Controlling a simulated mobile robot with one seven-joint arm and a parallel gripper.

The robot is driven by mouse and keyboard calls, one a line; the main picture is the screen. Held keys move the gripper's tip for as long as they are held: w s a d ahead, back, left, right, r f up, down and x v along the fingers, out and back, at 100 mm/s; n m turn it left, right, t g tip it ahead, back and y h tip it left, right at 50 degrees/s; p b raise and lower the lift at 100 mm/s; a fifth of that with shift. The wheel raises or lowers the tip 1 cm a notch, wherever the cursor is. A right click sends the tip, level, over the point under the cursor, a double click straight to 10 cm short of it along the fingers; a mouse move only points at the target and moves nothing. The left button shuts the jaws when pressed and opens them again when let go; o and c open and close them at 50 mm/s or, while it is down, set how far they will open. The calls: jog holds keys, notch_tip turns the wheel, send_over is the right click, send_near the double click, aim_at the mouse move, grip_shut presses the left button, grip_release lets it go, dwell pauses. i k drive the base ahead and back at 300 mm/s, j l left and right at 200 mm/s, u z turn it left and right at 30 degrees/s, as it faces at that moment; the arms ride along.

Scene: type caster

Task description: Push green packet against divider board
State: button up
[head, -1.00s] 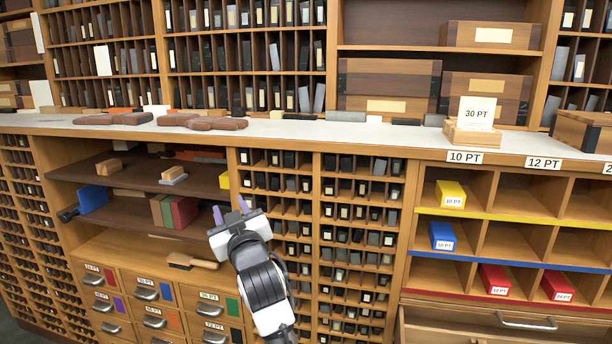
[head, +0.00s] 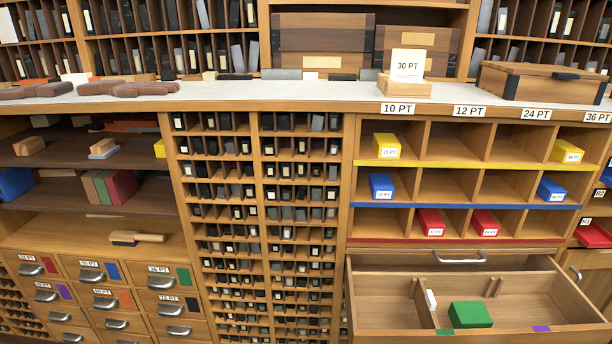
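The green packet (head: 470,314) lies in the open drawer (head: 384,309) at the lower right of the head view. A thin wooden divider board (head: 421,303) stands in the drawer to the left of the packet, with a small white piece (head: 431,299) at it. A gap shows between packet and board. The drawer's front edge carries a green mark (head: 445,332) and a purple mark (head: 541,328). My gripper is out of the head view now.
Above the drawer are pigeonholes (head: 442,184) holding yellow, blue and red packets. The counter (head: 230,92) above carries a 30 PT card (head: 407,66) and a wooden box (head: 541,82). A brush (head: 136,238) lies on the left shelf.

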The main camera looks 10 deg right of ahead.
aim_at(462, 315)
jog(key=z, duration=1.35)
